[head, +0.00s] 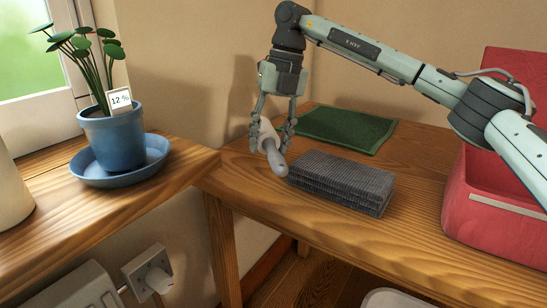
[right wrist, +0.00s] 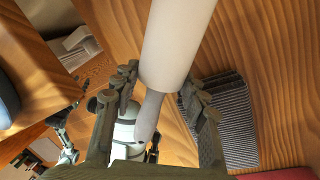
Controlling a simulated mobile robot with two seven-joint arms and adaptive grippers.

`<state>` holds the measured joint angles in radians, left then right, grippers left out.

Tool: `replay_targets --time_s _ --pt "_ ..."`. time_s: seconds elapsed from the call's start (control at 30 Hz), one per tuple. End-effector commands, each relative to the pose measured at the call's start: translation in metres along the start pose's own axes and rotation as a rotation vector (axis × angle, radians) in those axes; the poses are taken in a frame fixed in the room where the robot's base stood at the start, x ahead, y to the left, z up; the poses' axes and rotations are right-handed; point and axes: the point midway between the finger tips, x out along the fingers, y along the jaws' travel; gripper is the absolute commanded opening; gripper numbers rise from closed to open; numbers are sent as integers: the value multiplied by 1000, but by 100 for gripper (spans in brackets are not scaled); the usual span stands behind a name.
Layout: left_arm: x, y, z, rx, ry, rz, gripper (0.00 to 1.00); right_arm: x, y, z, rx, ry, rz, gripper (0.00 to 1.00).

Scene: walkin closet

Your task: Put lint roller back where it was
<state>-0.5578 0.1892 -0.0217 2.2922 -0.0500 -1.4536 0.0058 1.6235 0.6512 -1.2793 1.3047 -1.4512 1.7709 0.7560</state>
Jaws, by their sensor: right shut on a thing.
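The lint roller has a white cylinder (head: 268,137) and a grey handle (head: 277,163). My right gripper (head: 270,143) points down and is shut on it over the wooden table. The roller is tilted, with its handle end low, close to the left end of a dark grey ribbed block (head: 341,182). I cannot tell whether the handle touches the table. In the right wrist view the white cylinder (right wrist: 178,45) and the handle (right wrist: 148,117) show between the fingers. My left gripper does not clearly show.
A folded green cloth (head: 346,128) lies behind the block. A red box (head: 490,205) stands at the right. A potted plant in a blue pot (head: 112,140) stands on the left wooden surface (head: 165,185). The table's (head: 245,195) front left corner is bare.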

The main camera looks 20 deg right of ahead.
Motion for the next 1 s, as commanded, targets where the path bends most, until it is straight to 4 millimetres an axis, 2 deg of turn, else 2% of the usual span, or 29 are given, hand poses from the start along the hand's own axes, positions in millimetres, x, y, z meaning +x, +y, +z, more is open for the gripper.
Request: replay_targets --time_s 0.2,0.47,0.83,0.87,0.9,1.0 --pt "0 0 -2 0 5 1 40 8 -11 2 -1 -1 1 12" --pt "0 0 -4 -1 10 1 40 42 -18 2 0 -1 1 12" --pt "1 1 -4 -1 9 1 40 46 -19 3 -1 -1 1 12" --pt "0 0 -4 -1 9 1 40 46 -19 3 -1 -1 0 47" --pt "-1 0 -4 -1 9 1 40 46 -18 3 -1 -1 0 52" --pt "-1 0 -4 -1 10 1 40 46 -18 3 -1 -1 0 52"
